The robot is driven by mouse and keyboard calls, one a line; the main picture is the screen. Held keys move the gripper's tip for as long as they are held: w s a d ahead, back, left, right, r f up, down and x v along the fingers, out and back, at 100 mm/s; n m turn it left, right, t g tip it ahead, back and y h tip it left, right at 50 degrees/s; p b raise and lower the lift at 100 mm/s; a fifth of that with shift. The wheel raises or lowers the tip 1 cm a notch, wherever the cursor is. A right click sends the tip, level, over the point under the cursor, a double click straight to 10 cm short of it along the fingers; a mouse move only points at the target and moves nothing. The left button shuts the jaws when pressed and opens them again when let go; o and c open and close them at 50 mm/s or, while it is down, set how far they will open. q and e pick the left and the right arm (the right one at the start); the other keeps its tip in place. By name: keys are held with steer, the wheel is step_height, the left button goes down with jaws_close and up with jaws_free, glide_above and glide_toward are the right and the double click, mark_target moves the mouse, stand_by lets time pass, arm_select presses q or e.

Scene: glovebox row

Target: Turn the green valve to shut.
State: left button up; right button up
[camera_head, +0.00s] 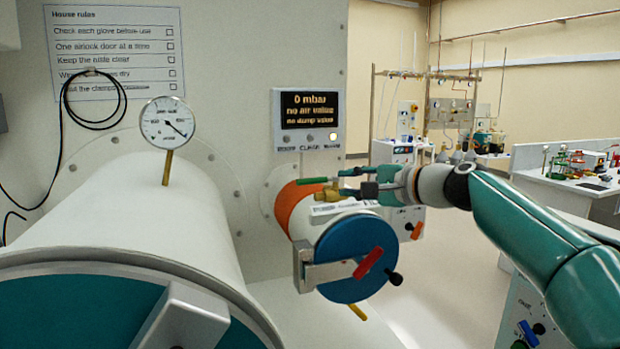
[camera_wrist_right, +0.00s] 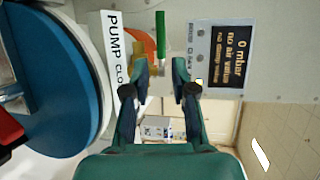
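The green valve lever (camera_head: 313,181) sits on a brass fitting (camera_head: 328,195) on top of the small airlock cylinder with an orange band (camera_head: 296,207). The lever points left in the head view, along the cylinder toward the wall. My left gripper is out of view.
A display (camera_head: 308,110) reading "0 mbar" hangs above the valve. A label strip (camera_wrist_right: 115,50) starting "PUMP" lies beside it. The blue door (camera_head: 345,262) has a red handle (camera_head: 368,263). A large white cylinder (camera_head: 150,220) with a gauge (camera_head: 167,122) stands left.

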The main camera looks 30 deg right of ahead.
mark_target(314, 182)
steer(key=p+x, duration=0.3)
steer(key=x, duration=0.8)
steer(key=shift+w, duration=0.2)
steer(key=shift+c, duration=0.2)
steer(key=shift+f, duration=0.1)
jaws_close()
